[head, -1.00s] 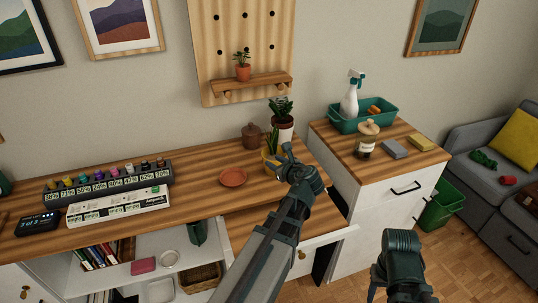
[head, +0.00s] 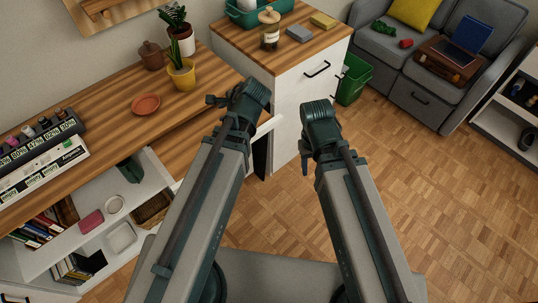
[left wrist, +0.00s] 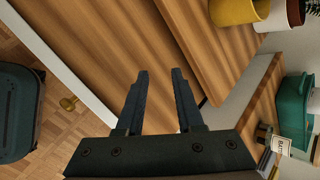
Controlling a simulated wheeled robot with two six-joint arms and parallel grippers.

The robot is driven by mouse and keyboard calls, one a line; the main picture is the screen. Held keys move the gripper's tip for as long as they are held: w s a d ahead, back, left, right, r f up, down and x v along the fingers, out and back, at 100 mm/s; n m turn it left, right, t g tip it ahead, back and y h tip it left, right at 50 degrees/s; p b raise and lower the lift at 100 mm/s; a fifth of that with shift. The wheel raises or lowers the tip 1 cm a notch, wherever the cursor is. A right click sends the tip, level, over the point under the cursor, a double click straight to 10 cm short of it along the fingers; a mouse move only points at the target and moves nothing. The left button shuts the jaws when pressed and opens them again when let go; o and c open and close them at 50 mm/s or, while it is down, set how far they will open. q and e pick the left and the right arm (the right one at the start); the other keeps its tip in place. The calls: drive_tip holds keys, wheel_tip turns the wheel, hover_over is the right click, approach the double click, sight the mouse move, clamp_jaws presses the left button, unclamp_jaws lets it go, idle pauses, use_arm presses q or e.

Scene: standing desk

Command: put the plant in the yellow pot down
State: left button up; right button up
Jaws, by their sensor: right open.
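The plant in the yellow pot (head: 182,77) stands upright on the wooden desk top (head: 190,104), in front of the white-potted plant (head: 182,40). In the left wrist view the yellow pot (left wrist: 236,10) shows only in part at the top edge; its leaves are out of frame. My left gripper (head: 214,101) is to the right of the pot and apart from it. In the left wrist view its two fingers (left wrist: 160,74) are spread with nothing between them. My right gripper (head: 305,168) is open and empty, above the floor right of the desk.
A terracotta saucer (head: 145,105) and a brown lidded pot (head: 152,55) are near the yellow pot. A white cabinet (head: 305,95) with a jar (head: 269,30) stands to the right.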

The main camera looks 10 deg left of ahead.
use_arm(q)
drive_tip(key=s+d+f+n+g+h, duration=0.2)
drive_tip(key=s+d+n, duration=0.2)
drive_tip(key=s+d, duration=0.2)
drive_tip(key=s+d+f+n+g+h, duration=0.2)
drive_tip(key=s+d+n, duration=0.3)
drive_tip(key=d, duration=0.6)
drive_tip(key=shift+s+f+n+g+h, duration=0.3)
drive_tip(key=shift+s+f+h, duration=0.35)
drive_tip(key=shift+s, duration=0.25)
drive_tip(key=shift+r, duration=0.1)
